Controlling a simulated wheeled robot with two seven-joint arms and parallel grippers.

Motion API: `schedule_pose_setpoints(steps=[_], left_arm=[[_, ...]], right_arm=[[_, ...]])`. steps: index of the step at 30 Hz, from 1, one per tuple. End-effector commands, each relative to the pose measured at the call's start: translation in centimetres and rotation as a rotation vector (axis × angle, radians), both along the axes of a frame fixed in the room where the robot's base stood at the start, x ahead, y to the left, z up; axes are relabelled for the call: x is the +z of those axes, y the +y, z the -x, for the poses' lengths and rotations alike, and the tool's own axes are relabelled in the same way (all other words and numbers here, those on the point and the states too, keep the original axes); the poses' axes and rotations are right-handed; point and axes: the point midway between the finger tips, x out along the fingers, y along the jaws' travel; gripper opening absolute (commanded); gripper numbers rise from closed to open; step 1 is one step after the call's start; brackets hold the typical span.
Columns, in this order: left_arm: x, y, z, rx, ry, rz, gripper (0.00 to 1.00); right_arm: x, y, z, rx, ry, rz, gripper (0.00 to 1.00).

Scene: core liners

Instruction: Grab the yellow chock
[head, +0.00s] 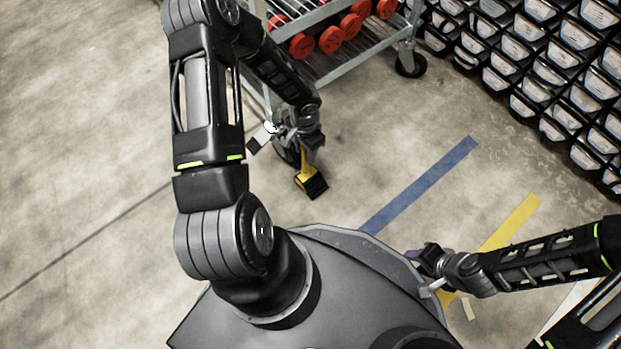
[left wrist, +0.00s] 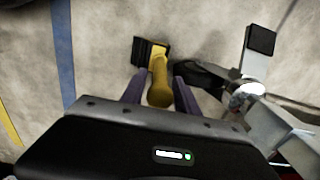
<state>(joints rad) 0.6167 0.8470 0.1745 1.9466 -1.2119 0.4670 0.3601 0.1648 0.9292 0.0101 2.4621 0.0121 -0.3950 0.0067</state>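The yellow chock (head: 309,180), a yellow handle with a black ridged block, is on the concrete floor beside the cart's near wheel. It also shows in the left wrist view (left wrist: 158,82), its black block at the far left end. My left gripper (head: 309,151) is at the handle's upper end. In the left wrist view its two purple fingers (left wrist: 160,88) stand either side of the handle, with narrow gaps showing, so it looks open around it. My right gripper (head: 415,256) is far from the chock, at lower right; its finger gap is not clear.
A metal cart (head: 345,58) with red-ended cylinders stands just behind the chock; its wheel and a white-grey brake lever (left wrist: 248,85) are close to my left gripper. Stacked black bins (head: 545,70) fill the upper right. Floor around the blue tape (head: 420,185) is clear.

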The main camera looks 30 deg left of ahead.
Motion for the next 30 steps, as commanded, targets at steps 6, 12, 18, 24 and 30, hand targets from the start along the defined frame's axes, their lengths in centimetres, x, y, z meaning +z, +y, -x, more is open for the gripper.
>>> schedule_pose_setpoints(steps=[6,12,18,24,30], left_arm=[[0.0,0.0,0.0,0.0,0.0,0.0,0.18],[0.0,0.0,0.0,0.0,0.0,0.0,0.01],[0.0,0.01,0.0,0.0,0.0,0.0,0.0],[0.0,0.0,0.01,0.0,0.0,0.0,0.0],[0.0,0.0,0.01,0.0,0.0,0.0,0.0]], right_arm=[[-0.01,0.01,0.01,0.0,0.0,0.0,0.36],[-0.01,0.01,0.01,0.0,0.0,0.0,0.36],[-0.01,0.01,0.01,0.0,0.0,0.0,0.36],[-0.01,0.01,0.01,0.0,0.0,0.0,0.36],[-0.01,0.01,0.01,0.0,0.0,0.0,0.36]])
